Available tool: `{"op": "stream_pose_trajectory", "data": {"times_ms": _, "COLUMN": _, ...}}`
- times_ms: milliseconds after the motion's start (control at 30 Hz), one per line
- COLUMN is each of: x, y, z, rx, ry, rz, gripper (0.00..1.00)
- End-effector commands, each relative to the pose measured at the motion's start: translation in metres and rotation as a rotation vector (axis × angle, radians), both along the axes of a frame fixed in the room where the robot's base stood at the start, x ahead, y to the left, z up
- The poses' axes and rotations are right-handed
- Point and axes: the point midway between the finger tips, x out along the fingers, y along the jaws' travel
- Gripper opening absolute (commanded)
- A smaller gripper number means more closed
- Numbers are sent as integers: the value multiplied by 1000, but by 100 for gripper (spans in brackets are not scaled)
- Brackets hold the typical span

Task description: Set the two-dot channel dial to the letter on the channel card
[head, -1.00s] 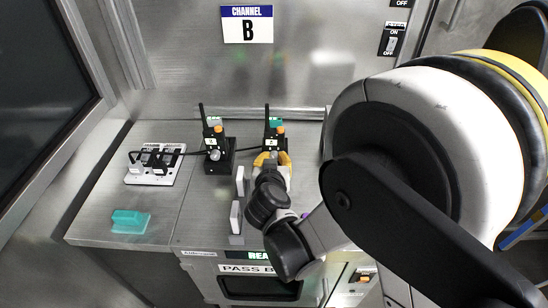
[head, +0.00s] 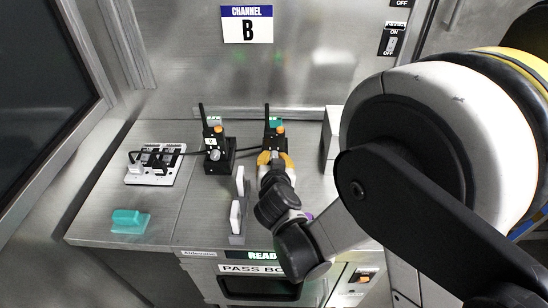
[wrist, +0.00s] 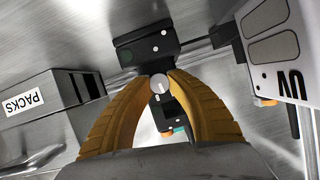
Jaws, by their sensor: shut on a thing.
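The channel card (head: 247,24) on the steel back wall reads "B". A black radio (head: 274,133) with an orange knob and a teal label stands at the right of the counter. In the wrist view, its base (wrist: 143,47) carries two white dots. My gripper (head: 274,160) is at the front of this radio. In the wrist view, the yellow fingers of my gripper (wrist: 160,84) are shut on a small round grey dial (wrist: 160,85) with a pale pointer line. The letters around the dial cannot be read.
A similar black radio (head: 216,150) stands just left. A white socket board (head: 155,165) with plugs and a teal block (head: 128,217) are farther left. Upright pale plates in a rack (head: 237,215) stand close left of my wrist. The left front counter is mostly clear.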

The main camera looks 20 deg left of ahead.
Motion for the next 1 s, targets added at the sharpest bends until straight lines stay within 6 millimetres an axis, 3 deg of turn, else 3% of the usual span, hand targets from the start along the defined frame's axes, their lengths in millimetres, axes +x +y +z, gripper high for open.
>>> {"op": "stream_pose_trajectory", "data": {"times_ms": 500, "x": 0, "y": -2, "z": 0, "rx": 287, "ry": 66, "rz": 0, "gripper": 0}}
{"op": "stream_pose_trajectory", "data": {"times_ms": 1000, "x": 0, "y": -1, "z": 0, "rx": 330, "ry": 77, "rz": -1, "gripper": 0}}
